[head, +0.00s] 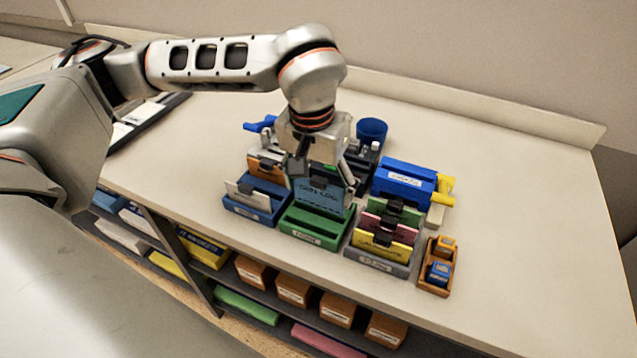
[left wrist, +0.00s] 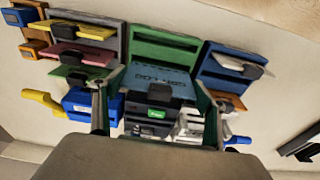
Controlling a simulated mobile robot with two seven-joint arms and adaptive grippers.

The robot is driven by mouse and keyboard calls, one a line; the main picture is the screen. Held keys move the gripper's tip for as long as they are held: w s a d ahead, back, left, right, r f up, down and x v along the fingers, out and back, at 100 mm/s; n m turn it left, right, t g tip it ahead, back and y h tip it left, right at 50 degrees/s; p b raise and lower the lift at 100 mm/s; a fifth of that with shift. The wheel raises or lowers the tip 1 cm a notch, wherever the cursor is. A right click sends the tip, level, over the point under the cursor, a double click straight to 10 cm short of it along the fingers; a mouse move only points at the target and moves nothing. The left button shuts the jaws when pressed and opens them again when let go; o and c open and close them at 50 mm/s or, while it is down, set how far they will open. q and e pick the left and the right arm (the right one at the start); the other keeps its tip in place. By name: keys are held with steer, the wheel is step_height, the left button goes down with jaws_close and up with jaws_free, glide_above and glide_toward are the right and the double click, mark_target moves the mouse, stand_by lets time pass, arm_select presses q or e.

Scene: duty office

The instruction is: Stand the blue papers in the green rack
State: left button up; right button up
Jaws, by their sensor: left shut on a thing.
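A light-blue paper (head: 318,197) with dark lettering and a dark clip hangs upright under my left gripper (head: 322,172), which is shut on it. The paper also shows in the left wrist view (left wrist: 150,77), between the two fingers. The green rack (head: 312,238) stands on the counter directly below and in front; it shows in the left wrist view too (left wrist: 165,45). The paper's lower edge is at the rear part of the rack; I cannot tell whether it is seated in a slot. The rack's front slot looks empty. My right gripper is not in view.
A blue rack (head: 243,209) with a white paper stands left of the green one. A grey rack (head: 378,264) with yellow, pink and green papers stands right. A blue box (head: 403,180), blue cup (head: 371,130) and wooden stamp holder (head: 436,285) are nearby. The counter's far right is clear.

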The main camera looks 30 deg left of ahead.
mark_target(318, 198)
arm_select(q)
steer(key=shift+f+b, duration=1.15)
steer(key=shift+f, duration=0.75)
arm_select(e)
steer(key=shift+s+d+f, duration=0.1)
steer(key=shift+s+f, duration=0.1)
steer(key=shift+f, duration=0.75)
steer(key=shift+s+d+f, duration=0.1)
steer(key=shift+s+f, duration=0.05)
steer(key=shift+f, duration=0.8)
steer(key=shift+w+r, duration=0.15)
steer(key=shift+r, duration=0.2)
arm_select(q)
steer(key=o, duration=1.2)
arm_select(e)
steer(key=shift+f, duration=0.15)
